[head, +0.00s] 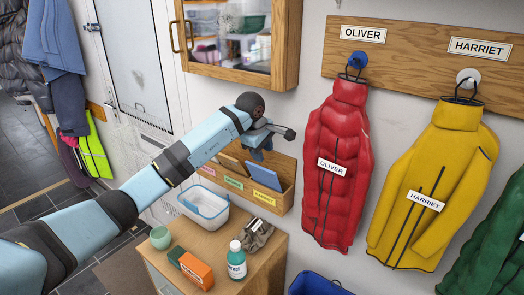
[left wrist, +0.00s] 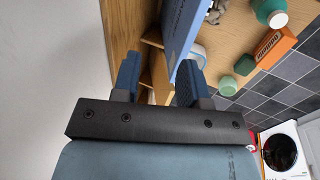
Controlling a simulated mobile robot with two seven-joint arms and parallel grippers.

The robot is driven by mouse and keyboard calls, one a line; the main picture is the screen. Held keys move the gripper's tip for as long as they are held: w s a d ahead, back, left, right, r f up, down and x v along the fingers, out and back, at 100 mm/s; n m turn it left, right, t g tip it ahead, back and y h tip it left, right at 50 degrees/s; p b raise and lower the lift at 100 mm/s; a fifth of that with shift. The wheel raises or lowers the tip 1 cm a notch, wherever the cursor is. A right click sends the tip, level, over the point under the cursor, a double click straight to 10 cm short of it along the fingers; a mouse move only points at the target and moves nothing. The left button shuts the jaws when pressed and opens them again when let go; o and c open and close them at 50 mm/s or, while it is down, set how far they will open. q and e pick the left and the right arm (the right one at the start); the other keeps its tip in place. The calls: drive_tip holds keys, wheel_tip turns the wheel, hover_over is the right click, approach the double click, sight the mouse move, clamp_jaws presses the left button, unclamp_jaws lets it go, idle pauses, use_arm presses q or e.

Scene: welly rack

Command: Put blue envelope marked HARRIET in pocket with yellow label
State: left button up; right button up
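My left gripper (head: 272,138) is just above the rack's right end. In the left wrist view its fingers (left wrist: 158,82) are apart, with a gap between them. A blue envelope (left wrist: 183,28) with faint writing lies close to the right-hand finger; its name is unreadable. My right gripper is not in view.
Below the rack, a cabinet top (head: 215,240) holds a clear basket (head: 204,208), a green bowl (head: 160,237), an orange box (head: 196,271), a teal bottle (head: 237,262) and grey gloves (head: 256,233). A red coat (head: 338,170) hangs to the right. A wall cabinet (head: 286,45) is above.

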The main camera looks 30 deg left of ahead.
use_arm(q)
drive_tip(key=shift+r, duration=0.15)
drive_tip(key=b+v, duration=0.2)
drive_tip(key=v, duration=1.1)
drive_tip(key=shift+s+r+b, duration=0.2)
drive_tip(key=shift+r+b, duration=0.1)
drive_tip(key=shift+b, duration=0.1)
drive_tip(key=shift+f, duration=0.1)
